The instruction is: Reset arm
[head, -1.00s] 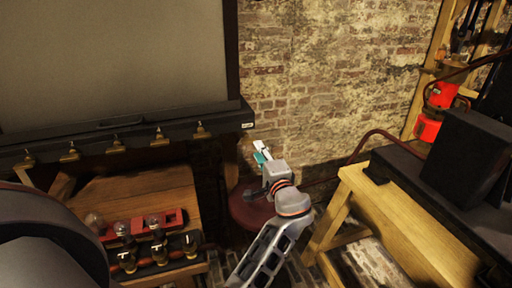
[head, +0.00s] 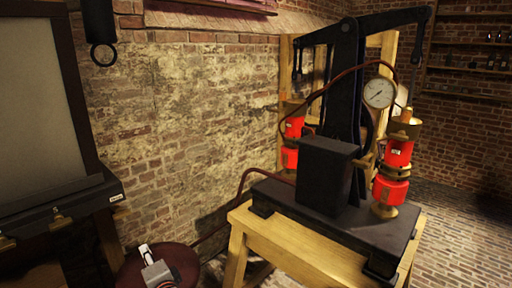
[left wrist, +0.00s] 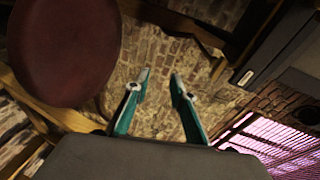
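My left gripper (head: 146,252) is at the lower left of the head view, in front of a round dark red seat or disc (head: 184,262). Only its pale tip and part of its grey body show there. In the left wrist view its two teal fingers (left wrist: 160,85) stand apart with nothing between them, so it is open and empty. The dark red disc also shows at the upper left of that view (left wrist: 65,50), apart from the fingers. My right gripper is in neither view.
A wooden table (head: 300,250) on the right carries a dark machine (head: 328,172) with red cylinders (head: 390,190) and a dial gauge (head: 379,93). A dark-framed board (head: 35,110) with a hook ledge is on the left. A brick wall (head: 190,130) stands behind.

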